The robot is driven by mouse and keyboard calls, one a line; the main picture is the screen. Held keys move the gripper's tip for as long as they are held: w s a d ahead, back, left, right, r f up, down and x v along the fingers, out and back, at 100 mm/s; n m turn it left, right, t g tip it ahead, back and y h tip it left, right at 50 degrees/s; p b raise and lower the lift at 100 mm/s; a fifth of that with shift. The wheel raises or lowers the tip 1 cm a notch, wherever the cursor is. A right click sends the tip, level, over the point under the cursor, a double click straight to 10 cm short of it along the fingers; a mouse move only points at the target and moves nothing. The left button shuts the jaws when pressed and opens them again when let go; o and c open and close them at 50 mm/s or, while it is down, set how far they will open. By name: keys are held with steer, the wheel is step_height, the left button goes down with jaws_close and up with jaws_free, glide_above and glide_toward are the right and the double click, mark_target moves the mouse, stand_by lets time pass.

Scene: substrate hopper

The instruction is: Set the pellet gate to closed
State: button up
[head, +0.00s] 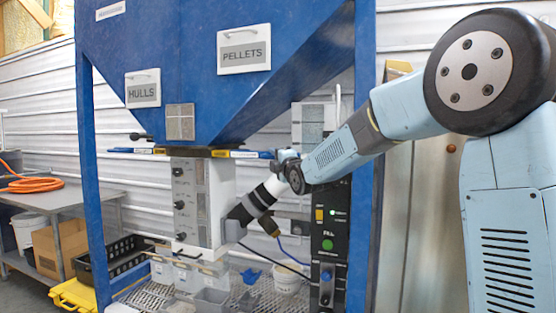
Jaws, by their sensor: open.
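A blue hopper (215,60) carries a PELLETS sign (244,50) on its right side and a HULLS sign (143,88) on its left. Under its outlet, a strip with yellow and blue markings (240,154) sticks out on the right, the PELLETS side. Its far end is close to my arm's wrist joint and partly hidden, so I cannot tell its gate position. A similar marked strip (135,150) sticks out on the left, with a black knob (140,136) above it. My gripper (234,232) is open, pointing down-left beside the white box's right side, below the strips.
A white box with black knobs (195,200) stands under the outlet. A black control panel (328,230) with a green button stands right of my gripper. Blue frame posts (91,190) flank the hopper. Small grey bins (211,300) and a white bucket (287,279) sit below.

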steer(key=shift+w+a, duration=0.15)
steer(key=shift+w, duration=0.2)
jaws_close()
stand_by(0.5)
